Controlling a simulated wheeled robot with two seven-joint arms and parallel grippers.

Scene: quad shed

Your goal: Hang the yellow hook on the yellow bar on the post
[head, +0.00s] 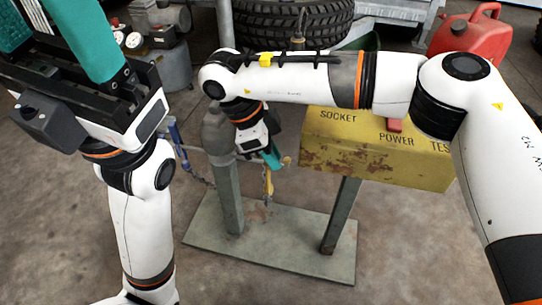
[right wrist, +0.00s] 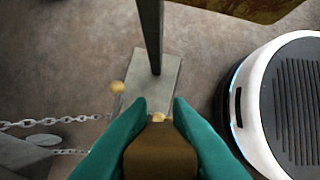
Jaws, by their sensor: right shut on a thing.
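My right gripper (head: 272,160) is beside the grey post (head: 229,195), on its right. In the right wrist view its teal fingers (right wrist: 158,120) are shut on a dark yellow piece, the yellow hook (right wrist: 160,152). In the head view a yellow strip of the hook (head: 267,184) shows below the fingers. A small yellow end (head: 287,160), seemingly of the yellow bar, shows just right of the fingers; a yellow knob (right wrist: 117,87) shows ahead in the wrist view. I cannot tell whether hook and bar touch. My left gripper (head: 52,25) is raised at top left, its teal fingers wide apart.
A blue hook (head: 178,145) with a chain hangs left of the post. A yellow box marked SOCKET POWER TES (head: 375,160) stands on a second leg to the right. A steel base plate (head: 275,235) lies below. A red can (head: 470,35) and tyre (head: 290,22) are behind.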

